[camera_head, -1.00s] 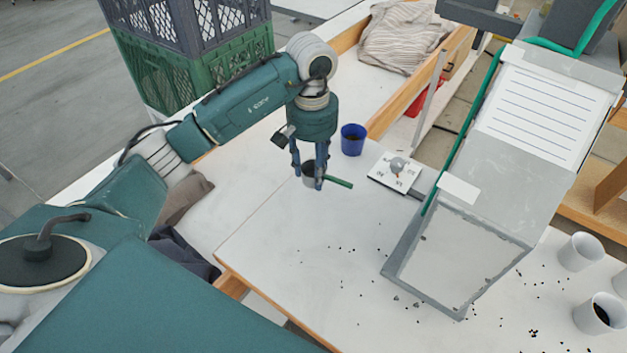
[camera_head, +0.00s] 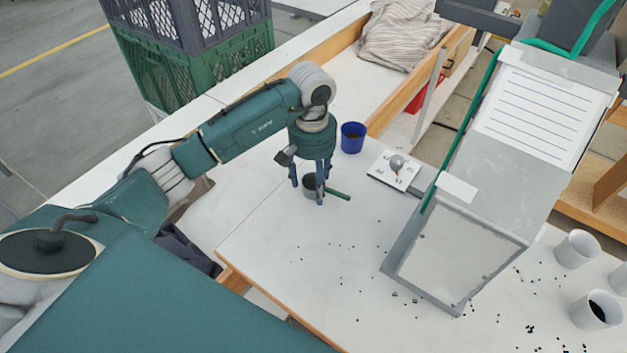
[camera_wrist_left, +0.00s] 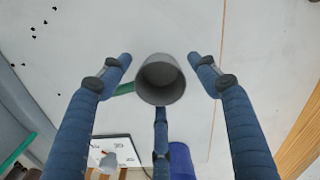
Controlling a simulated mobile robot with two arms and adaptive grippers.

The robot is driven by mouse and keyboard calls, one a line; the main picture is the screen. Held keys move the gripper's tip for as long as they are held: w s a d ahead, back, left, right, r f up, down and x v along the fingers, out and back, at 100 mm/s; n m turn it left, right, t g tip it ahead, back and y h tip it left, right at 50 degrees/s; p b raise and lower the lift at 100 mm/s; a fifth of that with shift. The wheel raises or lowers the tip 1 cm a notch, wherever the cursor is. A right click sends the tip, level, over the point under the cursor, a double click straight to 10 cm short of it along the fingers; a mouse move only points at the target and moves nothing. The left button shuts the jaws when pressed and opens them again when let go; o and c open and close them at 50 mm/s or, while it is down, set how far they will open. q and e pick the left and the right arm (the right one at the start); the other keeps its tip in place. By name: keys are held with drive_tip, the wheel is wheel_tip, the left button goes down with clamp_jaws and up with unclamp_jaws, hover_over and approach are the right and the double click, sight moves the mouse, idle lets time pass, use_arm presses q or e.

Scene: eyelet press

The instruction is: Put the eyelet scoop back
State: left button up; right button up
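The eyelet scoop is a small grey cup (camera_head: 309,186) with a green handle (camera_head: 337,194) pointing right in the head view. It appears to stand upright on the white table. My left gripper (camera_head: 307,190) points down over it, with its fingers spread around the cup. In the left wrist view the scoop cup (camera_wrist_left: 160,82) lies between the three fingers of my left gripper (camera_wrist_left: 160,75), with gaps at the two side fingers. Contact with the third finger is unclear. Part of the cup is hidden by fingers in the head view. My right gripper is out of view.
A blue cup (camera_head: 353,137) and a small white plate with a knob (camera_head: 395,169) stand close by. The large grey press or chute (camera_head: 505,155) is to the right. White cups (camera_head: 576,249) and scattered dark eyelets lie at the lower right. The table's front middle is mostly clear.

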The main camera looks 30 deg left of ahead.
use_arm(q)
drive_tip(key=shift+r+p, duration=0.3)
wheel_tip(320, 180, up, 12)
drive_tip(key=b, duration=0.3)
drive_tip(key=shift+f, duration=0.15)
drive_tip(key=shift+a, duration=0.1)
idle(0.4)
